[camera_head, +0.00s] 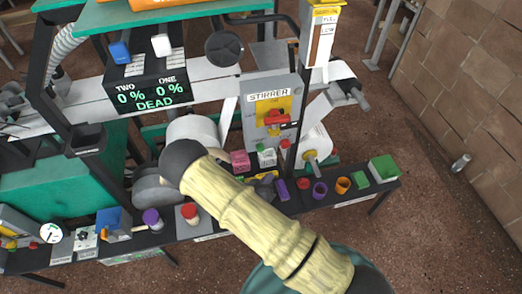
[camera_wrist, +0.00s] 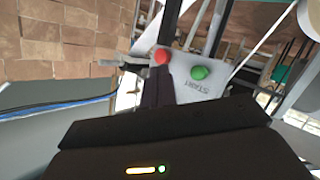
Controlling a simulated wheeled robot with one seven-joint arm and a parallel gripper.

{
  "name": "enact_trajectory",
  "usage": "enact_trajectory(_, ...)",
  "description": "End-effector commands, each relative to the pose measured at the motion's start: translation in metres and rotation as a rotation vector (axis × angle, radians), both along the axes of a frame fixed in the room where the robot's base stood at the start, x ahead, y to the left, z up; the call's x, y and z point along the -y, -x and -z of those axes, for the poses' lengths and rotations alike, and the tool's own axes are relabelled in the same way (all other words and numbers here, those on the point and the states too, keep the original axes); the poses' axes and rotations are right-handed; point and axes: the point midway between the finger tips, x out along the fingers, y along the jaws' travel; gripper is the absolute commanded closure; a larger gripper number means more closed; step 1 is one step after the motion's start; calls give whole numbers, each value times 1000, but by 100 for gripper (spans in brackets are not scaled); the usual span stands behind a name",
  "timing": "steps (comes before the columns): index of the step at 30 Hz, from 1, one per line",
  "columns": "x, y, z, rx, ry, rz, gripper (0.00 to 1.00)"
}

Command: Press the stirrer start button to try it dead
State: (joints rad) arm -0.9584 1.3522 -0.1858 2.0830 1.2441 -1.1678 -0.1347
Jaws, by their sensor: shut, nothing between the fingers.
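In the wrist view, a light grey plate (camera_wrist: 200,90) carries a green button (camera_wrist: 199,72), with upside-down START lettering beside it, and a red button (camera_wrist: 161,57). My gripper (camera_wrist: 160,80) is shut and empty; its dark fingers point toward the plate, with the tips closer in the picture to the red button than to the green one. Contact cannot be told. In the head view, the STIRRER panel (camera_head: 254,98) has a red handle (camera_head: 277,118) on a yellow plate. A small green button (camera_head: 261,147) and red button (camera_head: 284,143) show below. My gripper cannot be made out there.
A black display (camera_head: 150,95) reads TWO 0%, ONE 0%, DEAD. A dark shelf along the front holds several small parts, including an orange cup (camera_head: 343,185), a purple cup (camera_head: 319,190) and a green box (camera_head: 384,168). A brick wall (camera_head: 465,75) stands at the right.

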Motion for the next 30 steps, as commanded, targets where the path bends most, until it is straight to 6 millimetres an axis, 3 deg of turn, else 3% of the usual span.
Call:
enact_trajectory(14, -2, -6, 0, 2, -2, 1, 100)
enact_trajectory(30, -18, -65, 2, 3, -2, 2, 100)
